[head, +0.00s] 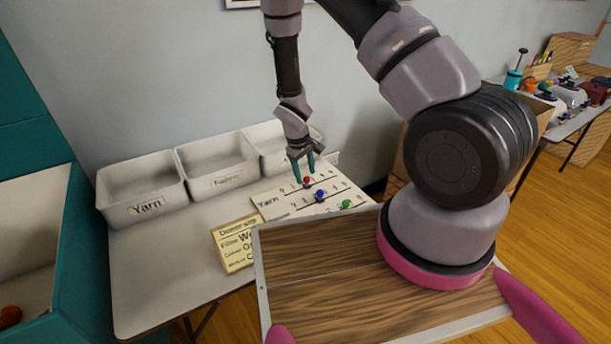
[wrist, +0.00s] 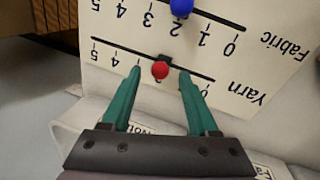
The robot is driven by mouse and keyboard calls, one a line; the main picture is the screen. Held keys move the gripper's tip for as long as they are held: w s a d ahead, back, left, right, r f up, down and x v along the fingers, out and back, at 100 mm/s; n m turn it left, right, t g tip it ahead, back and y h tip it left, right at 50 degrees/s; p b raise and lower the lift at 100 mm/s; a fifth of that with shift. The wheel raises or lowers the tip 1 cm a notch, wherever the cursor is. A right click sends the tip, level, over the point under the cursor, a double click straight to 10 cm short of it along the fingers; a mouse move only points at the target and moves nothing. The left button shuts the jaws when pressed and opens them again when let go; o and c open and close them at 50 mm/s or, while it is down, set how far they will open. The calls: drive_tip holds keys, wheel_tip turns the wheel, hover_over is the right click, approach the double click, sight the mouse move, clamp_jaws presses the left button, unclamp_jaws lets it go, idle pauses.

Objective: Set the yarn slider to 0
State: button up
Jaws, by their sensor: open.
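The yarn slider has a red knob (head: 307,180) on the top row of a white slider board (head: 279,203). In the wrist view, where the board appears upside down, the red knob (wrist: 160,70) sits at about the 2 mark. The yarn 0 is at the right end of that row there. My gripper (head: 304,174) is open with teal fingers pointing down at the board. In the wrist view my gripper (wrist: 160,72) has one finger on each side of the red knob, with visible gaps. The fingers hide parts of the yarn scale.
A blue knob (head: 319,193) on the Fabric row and a green knob (head: 346,204) on another row are close by. White bins (head: 145,206) stand behind the board, and a yellow card (head: 233,243) lies at its left. The table's front left is clear.

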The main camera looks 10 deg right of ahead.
drive_tip(key=shift+d+f, duration=0.15)
drive_tip(key=shift+f, duration=0.65)
clamp_jaws()
idle(0.9)
